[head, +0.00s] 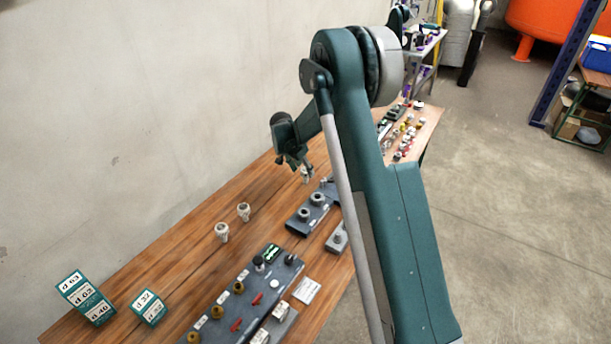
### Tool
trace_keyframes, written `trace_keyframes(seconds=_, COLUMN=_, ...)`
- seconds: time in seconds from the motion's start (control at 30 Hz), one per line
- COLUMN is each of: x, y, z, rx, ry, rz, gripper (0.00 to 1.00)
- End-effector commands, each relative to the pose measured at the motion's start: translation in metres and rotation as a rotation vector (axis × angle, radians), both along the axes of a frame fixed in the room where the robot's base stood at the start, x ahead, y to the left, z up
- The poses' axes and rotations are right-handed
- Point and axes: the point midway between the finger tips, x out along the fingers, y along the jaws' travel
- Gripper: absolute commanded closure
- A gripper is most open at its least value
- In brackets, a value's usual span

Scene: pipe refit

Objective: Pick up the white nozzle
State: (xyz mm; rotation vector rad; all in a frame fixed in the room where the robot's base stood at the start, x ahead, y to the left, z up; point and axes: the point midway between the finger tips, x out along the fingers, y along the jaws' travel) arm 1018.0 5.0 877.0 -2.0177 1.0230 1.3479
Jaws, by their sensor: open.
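My gripper (296,167) is at the far part of the wooden table, near the wall, pointing down with its jaws open. A small whitish piece (306,174) shows right at its fingertips. It may be a white nozzle, but it is too small to tell, and I cannot tell whether the fingers touch it. Two more whitish nozzle-like pieces stand upright on the table, nearer to me and to the left: one here (243,211) and one here (222,232). Both are apart from the gripper. My arm hides part of the table to the right.
A dark panel (209,338) with brass fittings and red levers lies at the front. Grey blocks with round fittings (305,215) sit below the gripper. Teal label boxes (86,297) and (148,307) stand front left. Several small parts (405,140) lie at the far end.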

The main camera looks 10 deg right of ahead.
Motion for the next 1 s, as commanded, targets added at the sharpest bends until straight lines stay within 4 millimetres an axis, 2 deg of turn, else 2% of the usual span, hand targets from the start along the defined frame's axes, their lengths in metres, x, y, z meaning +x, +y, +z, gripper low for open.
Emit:
trace_keyframes(seconds=0.17, x=0.001, y=-0.002, z=-0.006, rx=0.0, ry=0.0, rz=0.0, gripper=0.54)
trace_keyframes(seconds=0.6, x=0.009, y=-0.014, z=-0.047, rx=0.0, ry=0.0, rz=0.0, gripper=0.54)
trace_keyframes(seconds=1.0, x=0.01, y=-0.015, z=-0.049, rx=0.0, ry=0.0, rz=0.0, gripper=0.54)
